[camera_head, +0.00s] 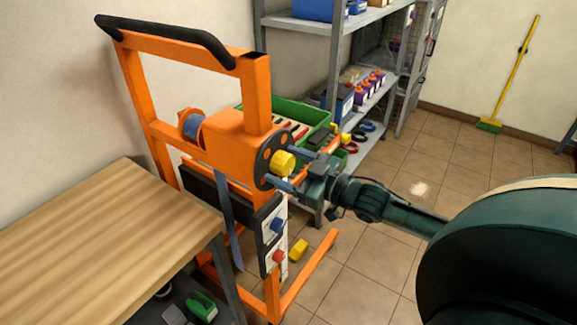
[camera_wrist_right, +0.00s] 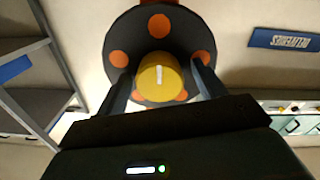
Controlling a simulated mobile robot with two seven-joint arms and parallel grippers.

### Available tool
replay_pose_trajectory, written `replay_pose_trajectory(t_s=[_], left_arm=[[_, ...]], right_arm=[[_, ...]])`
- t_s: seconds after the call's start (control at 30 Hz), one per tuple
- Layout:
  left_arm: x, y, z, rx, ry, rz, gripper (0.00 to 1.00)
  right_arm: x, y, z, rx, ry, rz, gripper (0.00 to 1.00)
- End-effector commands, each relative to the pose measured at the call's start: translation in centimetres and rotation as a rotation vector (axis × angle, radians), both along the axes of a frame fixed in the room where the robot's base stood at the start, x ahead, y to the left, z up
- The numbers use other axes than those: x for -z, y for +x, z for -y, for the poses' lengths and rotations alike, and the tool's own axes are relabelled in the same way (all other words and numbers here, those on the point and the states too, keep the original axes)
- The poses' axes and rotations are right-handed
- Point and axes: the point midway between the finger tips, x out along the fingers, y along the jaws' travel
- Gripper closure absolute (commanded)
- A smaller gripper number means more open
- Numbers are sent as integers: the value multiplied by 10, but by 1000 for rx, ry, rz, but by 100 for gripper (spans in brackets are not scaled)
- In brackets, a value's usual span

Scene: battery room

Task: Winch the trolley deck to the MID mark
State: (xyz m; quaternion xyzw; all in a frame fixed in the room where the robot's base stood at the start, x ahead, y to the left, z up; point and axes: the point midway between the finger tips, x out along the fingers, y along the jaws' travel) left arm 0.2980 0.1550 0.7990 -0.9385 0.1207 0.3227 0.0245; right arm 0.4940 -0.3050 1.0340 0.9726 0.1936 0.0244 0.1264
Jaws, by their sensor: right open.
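The orange trolley (camera_head: 256,95) stands upright left of centre in the head view, with a black handle on top. Its winch has a dark round wheel (camera_head: 264,148) with orange spots and a yellow knob (camera_head: 283,162). My right gripper (camera_head: 279,165) is open, its fingers on either side of the knob. In the right wrist view the wheel (camera_wrist_right: 160,20) faces me and the knob (camera_wrist_right: 160,78) sits between the fingers; contact cannot be told. A blue strap (camera_head: 229,215) hangs below the winch. A panel (camera_head: 268,240) has blue and red blocks; its lettering is unreadable. My left gripper is out of view.
A wooden table (camera_head: 100,240) stands close left of the trolley. Behind it are a green crate (camera_head: 318,118) and a grey shelf (camera_head: 300,22) with boxes. A yellow broom (camera_head: 517,70) leans on the far wall. Tiled floor (camera_head: 370,265) is open at right.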

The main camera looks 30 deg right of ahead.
Motion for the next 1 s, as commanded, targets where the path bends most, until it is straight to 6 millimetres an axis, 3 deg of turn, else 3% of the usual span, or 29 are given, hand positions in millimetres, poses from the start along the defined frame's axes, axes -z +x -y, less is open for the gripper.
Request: replay_pose_trajectory(t_s=[0.37, 1.0], left_arm=[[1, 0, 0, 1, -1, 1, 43], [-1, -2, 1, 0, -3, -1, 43]], right_arm=[[1, -13, 6, 1, -1, -3, 30], [0, -98, 40, 0, -1, -4, 30]])
